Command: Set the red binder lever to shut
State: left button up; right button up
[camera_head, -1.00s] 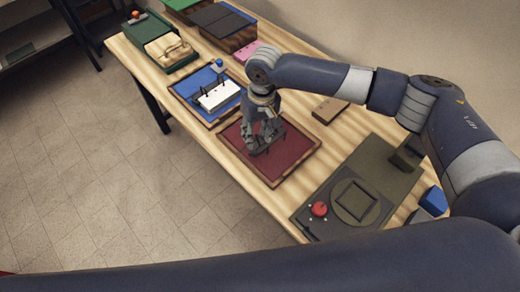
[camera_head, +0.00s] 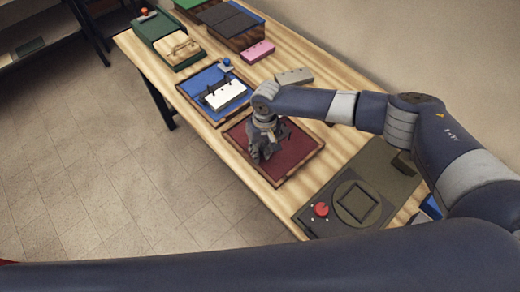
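The red binder (camera_head: 298,150) is a dark red panel in a wooden rim, lying on the wooden table. My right gripper (camera_head: 262,154) points down over the left part of the red panel. Its fingers are small and dark, so I cannot tell their opening or whether they touch anything. The binder's lever does not show clearly; the gripper covers that part of the panel. My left gripper is out of view.
A blue binder (camera_head: 206,80) with white paper lies just beyond the red one. A dark olive device (camera_head: 322,190) with a red knob (camera_head: 321,209) lies nearer. A grey block (camera_head: 293,76) and a pink block (camera_head: 258,51) lie behind my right arm.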

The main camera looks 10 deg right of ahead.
grip_shut()
jog(key=shift+s+d+t+y+p, duration=0.3)
jog(key=shift+s+t+p, duration=0.25)
jog(key=shift+p, duration=0.65)
jog(key=shift+s+f+t+y+p, duration=0.1)
jog(key=shift+f+t+y+p, duration=0.3)
jog(key=shift+t+p, duration=0.15)
jog(key=shift+s+d+f+t+y, duration=0.1)
jog(key=shift+d+f+t+y, duration=0.15)
jog(key=shift+t+y, duration=0.35)
jog(key=o, duration=0.7)
grip_release()
jog(key=shift+a, duration=0.1)
